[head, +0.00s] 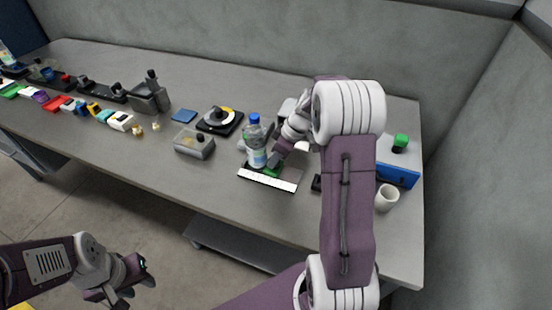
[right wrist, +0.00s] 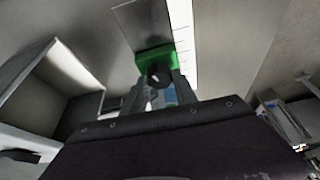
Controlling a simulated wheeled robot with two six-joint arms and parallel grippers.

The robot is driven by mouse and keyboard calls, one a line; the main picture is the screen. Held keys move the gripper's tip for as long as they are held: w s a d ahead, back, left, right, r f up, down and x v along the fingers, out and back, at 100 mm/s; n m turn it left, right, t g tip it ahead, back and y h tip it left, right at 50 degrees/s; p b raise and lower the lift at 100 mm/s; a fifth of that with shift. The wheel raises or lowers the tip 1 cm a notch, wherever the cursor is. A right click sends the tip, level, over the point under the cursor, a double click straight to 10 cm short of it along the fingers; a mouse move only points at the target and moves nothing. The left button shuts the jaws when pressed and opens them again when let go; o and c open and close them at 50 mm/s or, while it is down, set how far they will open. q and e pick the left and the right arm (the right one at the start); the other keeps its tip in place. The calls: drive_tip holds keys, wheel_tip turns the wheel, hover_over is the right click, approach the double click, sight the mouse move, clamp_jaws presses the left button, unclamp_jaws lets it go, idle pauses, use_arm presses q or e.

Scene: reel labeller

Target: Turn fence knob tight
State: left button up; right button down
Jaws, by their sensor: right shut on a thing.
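The green fence (head: 273,171) sits at the back edge of the white scale strip (head: 262,178) on the table, partly hidden by the bottle and my gripper. In the right wrist view the green fence (right wrist: 155,58) carries a dark round knob (right wrist: 159,75). My right gripper (head: 277,158) reaches down to it, and its fingers (right wrist: 160,88) are shut on the knob. Which way the knob is turned cannot be told. My left gripper (head: 138,285) hangs in front of the table, empty, with its fingers apart.
A clear bottle with a blue cap (head: 254,146) stands close beside my right gripper. A reel stand (head: 220,121), a clear-lidded box (head: 194,145) and a white cup (head: 387,198) are nearby. Several small coloured items line the left. The front middle of the table is clear.

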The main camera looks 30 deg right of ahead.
drive_tip(key=shift+a+m+t+h, duration=0.1)
drive_tip(key=shift+m+t+h, duration=0.3)
drive_tip(key=shift+m, duration=0.7)
drive_tip(key=shift+r+m+h, duration=0.1)
drive_tip(key=shift+m+h, duration=0.5)
drive_tip(key=shift+m, duration=0.8)
drive_tip(key=c, duration=1)
unclamp_jaws()
drive_tip(key=shift+o, duration=0.2)
drive_tip(key=p+v, duration=0.1)
drive_tip(key=v, duration=0.8)
drive_tip(key=shift+s, duration=0.15)
